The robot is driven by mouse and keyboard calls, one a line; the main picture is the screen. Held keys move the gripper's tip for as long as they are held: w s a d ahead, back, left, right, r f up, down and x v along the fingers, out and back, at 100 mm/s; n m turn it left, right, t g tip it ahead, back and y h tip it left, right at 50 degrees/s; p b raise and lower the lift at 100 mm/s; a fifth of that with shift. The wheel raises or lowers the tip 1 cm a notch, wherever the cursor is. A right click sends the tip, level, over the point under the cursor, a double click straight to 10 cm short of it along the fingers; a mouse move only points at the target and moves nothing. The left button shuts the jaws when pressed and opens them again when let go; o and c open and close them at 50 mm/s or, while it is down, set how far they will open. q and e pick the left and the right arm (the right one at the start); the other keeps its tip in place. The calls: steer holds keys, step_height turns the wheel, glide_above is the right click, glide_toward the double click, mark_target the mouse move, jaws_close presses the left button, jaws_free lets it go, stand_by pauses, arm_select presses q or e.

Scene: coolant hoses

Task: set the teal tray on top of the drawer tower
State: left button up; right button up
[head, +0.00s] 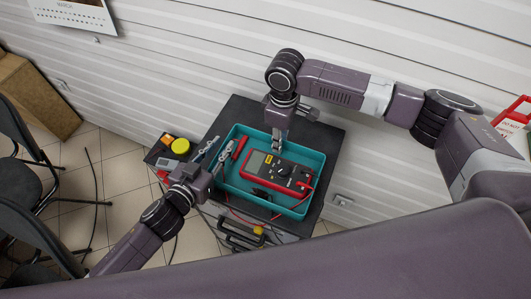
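The teal tray (306,157) is over the dark top of a cabinet-like unit (327,128), probably the drawer tower; whether it rests or hovers slightly is unclear. A red and dark multimeter (280,176) with leads lies in the tray. My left gripper (215,151) is at the tray's left wall, fingers apart, one outside and one over the inside; contact is unclear. My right gripper (277,146) points down at the tray's back wall. Its fingers are seen edge-on, so its opening and any hold on the rim cannot be told.
A red-handled tool (240,147) lies at the tray's left end. A box with a yellow round item (180,146) stands left of the unit. A dark handled case (240,235) is at the front. Chairs (30,205) stand far left; the white wall (220,60) is close behind.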

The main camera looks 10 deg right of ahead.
arm_select(q)
steer(key=shift+s, duration=0.1)
steer(key=v, duration=1.1)
steer(key=shift+s+a+r, duration=0.15)
steer(key=shift+s, duration=0.05)
steer(key=shift+s+r, duration=0.1)
arm_select(e)
steer(key=shift+r, duration=0.5)
step_height(320, 180, up, 11)
arm_select(q)
steer(key=shift+a, duration=0.1)
